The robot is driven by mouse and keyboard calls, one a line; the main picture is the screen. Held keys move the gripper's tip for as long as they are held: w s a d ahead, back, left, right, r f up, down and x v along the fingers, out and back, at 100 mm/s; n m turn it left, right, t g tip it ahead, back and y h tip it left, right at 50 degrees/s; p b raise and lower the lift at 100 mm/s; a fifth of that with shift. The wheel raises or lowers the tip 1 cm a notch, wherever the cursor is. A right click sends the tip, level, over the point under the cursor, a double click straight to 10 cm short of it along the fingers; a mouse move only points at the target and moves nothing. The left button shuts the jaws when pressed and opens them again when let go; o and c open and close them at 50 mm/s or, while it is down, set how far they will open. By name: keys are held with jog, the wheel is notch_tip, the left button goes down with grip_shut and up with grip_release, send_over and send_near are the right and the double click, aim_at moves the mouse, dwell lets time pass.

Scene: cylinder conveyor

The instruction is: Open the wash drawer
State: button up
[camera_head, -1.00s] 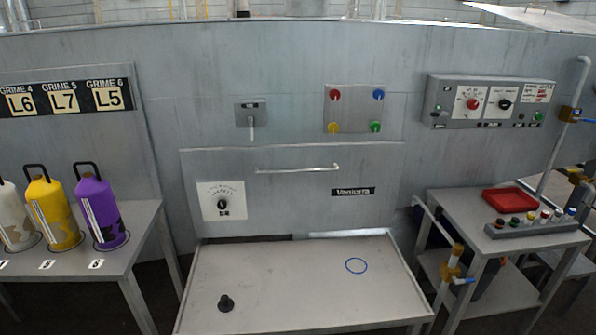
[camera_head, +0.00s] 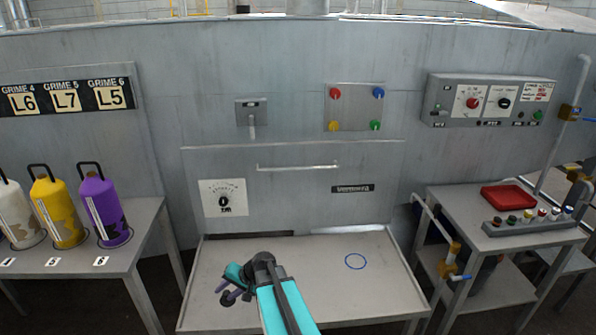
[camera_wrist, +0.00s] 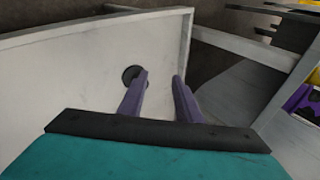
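A grey front panel (camera_head: 285,195) with a horizontal bar handle (camera_head: 298,167) stands upright in the wall; I cannot tell whether it is the wash drawer. Below it a pale, shallow-rimmed tray (camera_head: 340,295) juts forward and also fills much of the wrist view (camera_wrist: 70,80). A black knob shows on the tray in the wrist view (camera_wrist: 131,74), partly behind one finger. My gripper (camera_head: 233,293) reaches over the tray's left part, well below the handle. Its purple fingers (camera_wrist: 161,82) are apart with nothing between them.
A dial plate (camera_head: 223,199) is left of the handle. A blue ring (camera_head: 356,261) marks the tray's right side. Bottles (camera_head: 102,208) stand on a left table. A right table holds a red tray (camera_head: 508,197) and a rack of small coloured-top items (camera_head: 535,220).

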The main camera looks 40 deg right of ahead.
jog(key=w+d+r+m+t+h, duration=0.1)
jog(key=w+d+r+m+t, duration=0.2)
jog(key=d+r, duration=0.75)
jog(key=m+t+h+p, duration=0.1)
jog(key=m+t+h, duration=0.55)
jog(key=m, duration=0.25)
send_near(299, 169)
jog(key=s+a+r, duration=0.1)
jog(key=s, duration=0.1)
jog(key=shift+s+a+g+h, duration=0.15)
jog(key=shift+a+g+h, duration=0.1)
jog(key=shift+g+h, duration=0.15)
jog(key=shift+p+x, duration=2.1)
jog(key=shift+x, duration=4.85)
jog(key=shift+s+f+n, duration=0.1)
jog(key=shift+n, duration=0.2)
jog(key=shift+c, duration=0.3)
grip_shut()
